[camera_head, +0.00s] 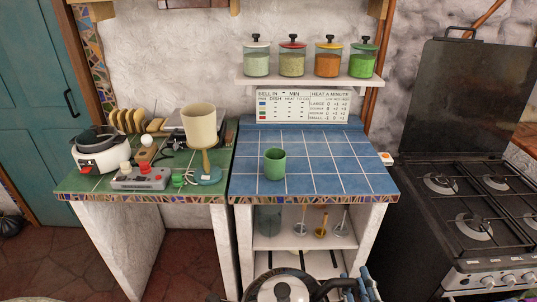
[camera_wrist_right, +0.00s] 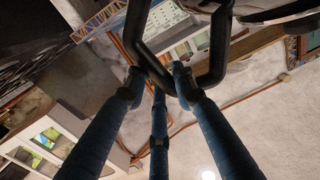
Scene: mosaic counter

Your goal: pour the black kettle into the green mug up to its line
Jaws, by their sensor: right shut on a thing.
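The green mug (camera_head: 274,165) stands upright on the blue tiled counter, left of its middle. I cannot make out a line on it or what is inside. The kettle (camera_head: 268,291) is at the bottom edge of the head view, in front of the counter; its pale round lid, black knob and black handle show, and the rest is cut off. My right gripper (camera_head: 362,287) is at the kettle's right side. In the right wrist view my blue fingers (camera_wrist_right: 160,82) are shut on the kettle's black handle (camera_wrist_right: 218,45). My left gripper is not in view.
The blue counter (camera_head: 335,177) is clear around the mug. On the green counter to the left stand a cream-shaded lamp (camera_head: 199,125), a white cooker (camera_head: 100,150) and a grey control box (camera_head: 140,179). A shelf (camera_head: 310,82) with jars hangs behind; a black stove (camera_head: 465,205) stands right.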

